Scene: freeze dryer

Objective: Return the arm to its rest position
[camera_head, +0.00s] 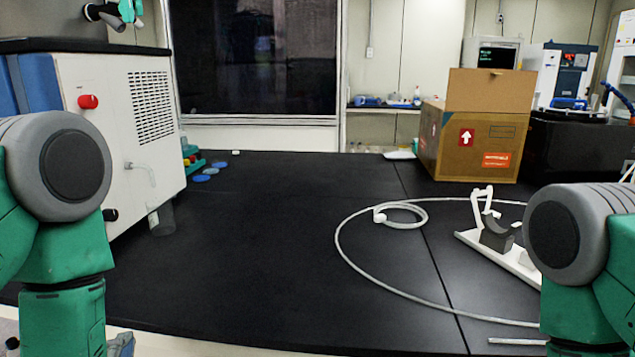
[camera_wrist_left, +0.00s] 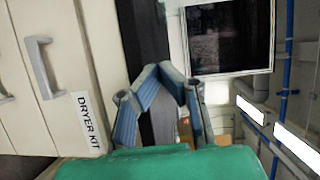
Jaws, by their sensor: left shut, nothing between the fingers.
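My left arm comes down at the left edge of the head view, with its elbow bent and its forearm running out of the bottom. Only a small grey-blue part of my left gripper (camera_head: 122,345) shows there, low and in front of the table edge. In the left wrist view the gripper's fingers (camera_wrist_left: 172,77) come together at the tips, with nothing between them. My right arm's green and grey links show at the right edge of the head view. My right gripper is out of the picture.
The white freeze dryer (camera_head: 115,130) with a red knob stands at the left. The black table (camera_head: 270,240) is mostly clear. A white hose (camera_head: 350,262), a white stand (camera_head: 500,252) and a cardboard box (camera_head: 475,135) are at the right. A "DRYER KIT" label (camera_wrist_left: 88,122) shows on a drawer.

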